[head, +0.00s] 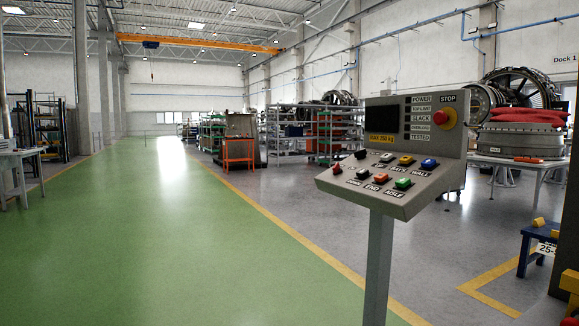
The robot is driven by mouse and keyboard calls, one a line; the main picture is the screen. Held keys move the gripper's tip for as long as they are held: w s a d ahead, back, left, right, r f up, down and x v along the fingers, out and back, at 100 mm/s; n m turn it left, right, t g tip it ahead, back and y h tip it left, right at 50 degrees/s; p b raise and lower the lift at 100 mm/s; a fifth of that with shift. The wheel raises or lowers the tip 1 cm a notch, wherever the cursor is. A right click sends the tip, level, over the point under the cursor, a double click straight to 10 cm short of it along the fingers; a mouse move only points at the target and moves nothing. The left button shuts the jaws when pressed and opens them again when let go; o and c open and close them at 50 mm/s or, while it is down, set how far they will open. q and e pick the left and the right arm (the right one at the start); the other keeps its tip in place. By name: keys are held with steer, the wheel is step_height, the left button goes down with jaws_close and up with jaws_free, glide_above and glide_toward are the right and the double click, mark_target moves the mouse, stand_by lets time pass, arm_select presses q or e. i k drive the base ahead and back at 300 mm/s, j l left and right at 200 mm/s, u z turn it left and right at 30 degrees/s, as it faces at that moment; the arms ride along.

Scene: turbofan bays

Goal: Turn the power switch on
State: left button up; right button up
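A grey control console (388,195) stands on a post at centre right. Its upright panel has a dark screen (382,116), a column of small indicators labelled POWER, SLACK and others, and a red STOP button (440,118) on a yellow base. Its sloped face carries two rows of coloured controls. A small red control (336,168) sits at the left end; its label is too small to read, so I cannot tell whether it is the power switch or how it is set. Neither gripper is in view.
The green floor lane (170,230) left of the console is clear. A table (520,165) with engine parts stands behind right. A blue stand (537,245) and a dark column are at the right edge. A workbench (22,160) is at far left, with orange and green carts in back.

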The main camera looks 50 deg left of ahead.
mark_target(337, 169)
steer(key=u, duration=1.35)
steer(key=i+j, duration=0.95)
steer(key=j, duration=0.15)
steer(key=z, duration=0.05)
